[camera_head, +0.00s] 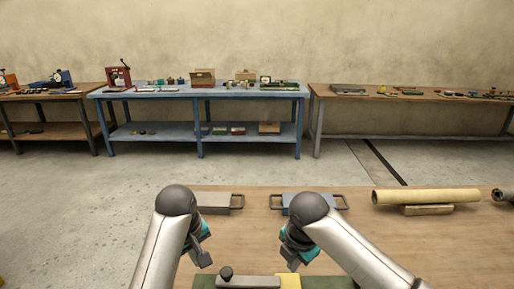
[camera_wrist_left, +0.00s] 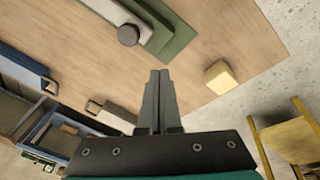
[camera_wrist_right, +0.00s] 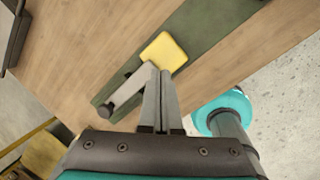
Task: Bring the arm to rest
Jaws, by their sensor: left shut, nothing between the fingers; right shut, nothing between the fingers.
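My left gripper (camera_head: 203,258) hangs over the near part of the wooden table. Its fingers meet in the left wrist view (camera_wrist_left: 160,72), with nothing between them. My right gripper (camera_head: 291,262) hangs to its right, also over the table. Its fingers are together and empty in the right wrist view (camera_wrist_right: 158,70). Both grippers stand apart from each other. Below them lies a green strip (camera_head: 318,283) with a grey bar (camera_head: 250,283) that has a black knob (camera_head: 226,272). A yellow pad (camera_head: 289,282) lies on the strip.
A pale yellow roll (camera_head: 425,196) rests on a block at the table's right. A blue tray-like piece (camera_head: 284,203) and a grey handled one (camera_head: 215,200) lie at the far edge. A yellow block (camera_wrist_left: 222,78) sits near a table edge. Workbenches (camera_head: 200,92) stand along the wall.

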